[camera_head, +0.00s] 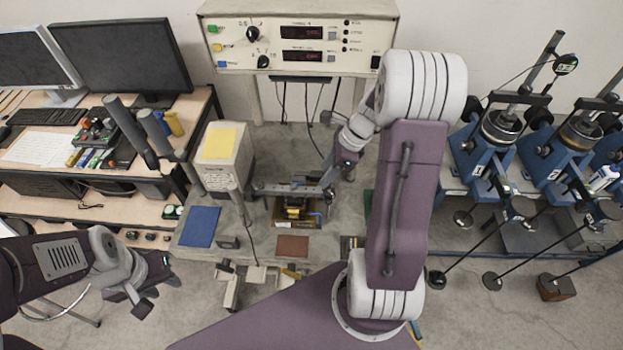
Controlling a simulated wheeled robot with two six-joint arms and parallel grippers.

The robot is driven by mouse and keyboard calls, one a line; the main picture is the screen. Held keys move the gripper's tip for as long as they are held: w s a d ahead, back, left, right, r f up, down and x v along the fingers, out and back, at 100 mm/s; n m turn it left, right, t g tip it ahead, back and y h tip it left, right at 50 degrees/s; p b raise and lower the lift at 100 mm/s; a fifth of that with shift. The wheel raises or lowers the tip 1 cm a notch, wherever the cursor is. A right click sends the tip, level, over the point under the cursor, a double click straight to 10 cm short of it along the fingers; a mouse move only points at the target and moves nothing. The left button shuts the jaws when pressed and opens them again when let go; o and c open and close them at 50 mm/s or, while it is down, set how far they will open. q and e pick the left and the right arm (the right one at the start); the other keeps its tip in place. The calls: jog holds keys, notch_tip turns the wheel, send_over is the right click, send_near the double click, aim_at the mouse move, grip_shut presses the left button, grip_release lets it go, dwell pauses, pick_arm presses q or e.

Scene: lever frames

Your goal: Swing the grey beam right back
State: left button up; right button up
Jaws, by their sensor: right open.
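The grey beam (288,188) lies roughly level across the top of a small apparatus with a yellowish-brown base (292,214) on the grey bench. It runs from a left end near an upright post to a right end close to my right gripper. My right gripper (327,192) comes down from the upper right and is open at the beam's right end. Whether it touches the beam is too small to tell. My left gripper (143,290) hangs at the lower left, away from the apparatus and empty; its jaw opening is unclear.
On the grey bench (257,240) are a box with a yellow sheet (218,145), a blue mat (200,226) and a brown mat (292,246). An instrument panel (300,42) stands behind. Blue lever machines (488,165) with long rods stand at right. A desk with monitors (125,57) is at left.

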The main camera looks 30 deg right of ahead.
aim_at(310, 189)
jog(key=shift+s+a+f, duration=0.15)
jog(key=shift+s+f, duration=0.1)
jog(key=shift+f, duration=0.15)
jog(key=x, duration=0.4)
jog(key=w+x, duration=0.1)
jog(key=x, duration=0.3)
jog(key=shift+w+a, duration=0.25)
jog(key=shift+s+f, duration=0.15)
jog(key=shift+f, duration=0.05)
jog(key=shift+s, duration=0.2)
pick_arm(q)
jog(key=shift+w+a, duration=0.1)
jog(key=shift+a, duration=0.2)
pick_arm(e)
jog(key=shift+w+a, duration=0.1)
jog(key=shift+w, duration=0.05)
jog(key=c, duration=0.5)
grip_shut()
pick_arm(q)
jog(key=shift+w, duration=0.15)
pick_arm(e)
jog(key=shift+w, duration=0.1)
